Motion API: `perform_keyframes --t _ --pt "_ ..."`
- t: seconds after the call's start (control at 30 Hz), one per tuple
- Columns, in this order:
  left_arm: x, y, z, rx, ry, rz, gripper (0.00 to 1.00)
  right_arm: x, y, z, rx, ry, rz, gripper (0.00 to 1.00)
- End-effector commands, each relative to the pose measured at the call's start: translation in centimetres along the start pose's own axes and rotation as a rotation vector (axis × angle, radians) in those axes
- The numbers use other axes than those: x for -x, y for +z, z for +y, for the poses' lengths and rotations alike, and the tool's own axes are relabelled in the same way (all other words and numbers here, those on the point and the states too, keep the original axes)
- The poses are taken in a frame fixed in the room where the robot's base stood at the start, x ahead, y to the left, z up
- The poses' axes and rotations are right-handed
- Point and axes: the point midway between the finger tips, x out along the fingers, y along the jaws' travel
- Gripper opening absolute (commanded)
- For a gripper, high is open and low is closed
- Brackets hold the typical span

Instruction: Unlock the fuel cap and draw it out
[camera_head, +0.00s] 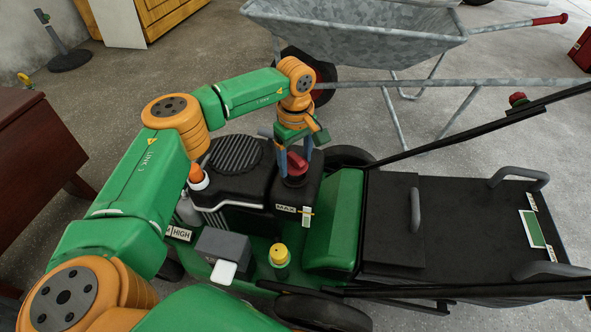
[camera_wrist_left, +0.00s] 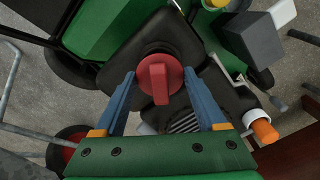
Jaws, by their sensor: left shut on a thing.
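The red fuel cap (camera_head: 297,164) sits upright on a black neck on top of the machine's black tank (camera_head: 311,190), beside a "MAX" label. In the left wrist view the red cap (camera_wrist_left: 159,80) has a raised grip bar pointing towards the wrist, and a dark ring shows around it. My left gripper (camera_head: 293,155) reaches down onto the cap from above. In the left wrist view its blue fingers (camera_wrist_left: 160,76) stand one on each side of the cap, shut on it. The contact itself is hard to see. My right gripper is not in view.
A black ribbed cover (camera_head: 235,153) and an orange-capped bottle (camera_head: 198,178) stand left of the tank. A yellow cap (camera_head: 279,253) and a grey box (camera_head: 222,246) are nearer. A black grass box (camera_head: 465,225) is right; a metal wheelbarrow (camera_head: 355,30) stands behind.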

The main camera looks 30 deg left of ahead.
Motion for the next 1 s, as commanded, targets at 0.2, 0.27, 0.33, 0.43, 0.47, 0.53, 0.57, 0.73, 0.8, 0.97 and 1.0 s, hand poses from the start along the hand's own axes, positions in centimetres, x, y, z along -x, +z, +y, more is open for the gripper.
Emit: perform_keyframes --t 0.2,0.27,0.33,0.43,0.47,0.53,0.57,0.73,0.8,0.97,1.0 --pt "1.0 0.0 0.0 0.000 0.000 0.000 0.00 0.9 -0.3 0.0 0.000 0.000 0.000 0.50" --pt "1.5 0.0 0.0 0.000 0.000 0.000 0.00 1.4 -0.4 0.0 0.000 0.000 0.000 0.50" --pt "2.0 0.0 0.0 0.000 0.000 0.000 0.00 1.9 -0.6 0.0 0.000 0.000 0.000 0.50" --pt "2.7 0.0 0.0 0.000 0.000 0.000 0.00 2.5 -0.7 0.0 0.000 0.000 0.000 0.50" --pt "2.9 0.0 0.0 0.000 0.000 0.000 0.00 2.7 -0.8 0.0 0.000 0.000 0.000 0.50" --pt "3.4 0.0 0.0 0.000 0.000 0.000 0.00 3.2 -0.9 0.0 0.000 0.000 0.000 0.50" --pt "3.6 0.0 0.0 0.000 0.000 0.000 0.00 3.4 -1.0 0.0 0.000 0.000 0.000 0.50" --pt "4.8 0.0 0.0 0.000 0.000 0.000 0.00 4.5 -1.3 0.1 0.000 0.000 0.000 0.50" --pt "5.2 0.0 0.0 0.000 0.000 0.000 0.00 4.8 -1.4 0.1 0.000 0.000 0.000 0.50" --pt "5.0 0.0 0.0 0.000 0.000 0.000 0.00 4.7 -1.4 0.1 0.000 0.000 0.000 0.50" --pt "5.0 0.0 0.0 0.000 0.000 0.000 0.00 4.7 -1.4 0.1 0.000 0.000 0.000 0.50"
